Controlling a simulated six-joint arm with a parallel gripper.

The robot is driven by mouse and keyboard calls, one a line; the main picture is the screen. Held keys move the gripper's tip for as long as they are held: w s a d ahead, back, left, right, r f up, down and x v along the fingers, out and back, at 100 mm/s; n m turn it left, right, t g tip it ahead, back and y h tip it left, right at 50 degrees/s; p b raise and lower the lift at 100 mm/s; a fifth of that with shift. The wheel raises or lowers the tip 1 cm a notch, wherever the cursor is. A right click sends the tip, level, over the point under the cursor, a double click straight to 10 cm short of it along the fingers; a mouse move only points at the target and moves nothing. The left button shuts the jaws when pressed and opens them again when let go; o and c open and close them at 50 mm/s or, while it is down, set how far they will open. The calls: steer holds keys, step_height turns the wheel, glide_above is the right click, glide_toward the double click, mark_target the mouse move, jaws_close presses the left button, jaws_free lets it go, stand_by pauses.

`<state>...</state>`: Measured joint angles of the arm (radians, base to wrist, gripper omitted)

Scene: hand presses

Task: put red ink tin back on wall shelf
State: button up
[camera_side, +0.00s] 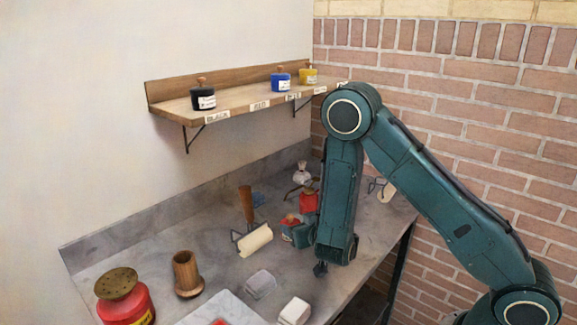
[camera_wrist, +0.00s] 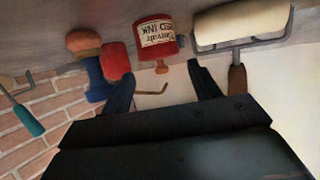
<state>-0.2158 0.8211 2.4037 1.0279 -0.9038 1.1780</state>
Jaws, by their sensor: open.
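The red ink tin (camera_wrist: 158,36) shows in the wrist view, upside down in the picture, with a white "RED INK" label towards me. Its small knob appears between the tips of my open gripper (camera_wrist: 160,77); the tin lies beyond the fingers, and I see no contact. In the side view my gripper (camera_side: 298,236) is low over the bench, with a red tin (camera_side: 291,220) partly hidden beside it. The wooden wall shelf (camera_side: 232,98) holds a black tin (camera_side: 203,98), a blue tin (camera_side: 281,81) and a yellow tin (camera_side: 308,76). The space above the RED label (camera_side: 261,105) is bare.
A white roller (camera_side: 255,240) with a wooden handle stands left of the gripper; it also shows in the wrist view (camera_wrist: 242,22). Another red object (camera_wrist: 117,60) is close on the other side. A wooden cup (camera_side: 187,273) and red can (camera_side: 126,302) stand front left.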

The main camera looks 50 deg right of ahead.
mark_target(291, 220)
steer(key=shift+w, duration=0.1)
steer(key=shift+x, duration=2.8)
steer(key=c, duration=1)
steer(key=shift+r, duration=0.2)
step_height(291, 220, up, 20)
steer(key=shift+f, duration=0.15)
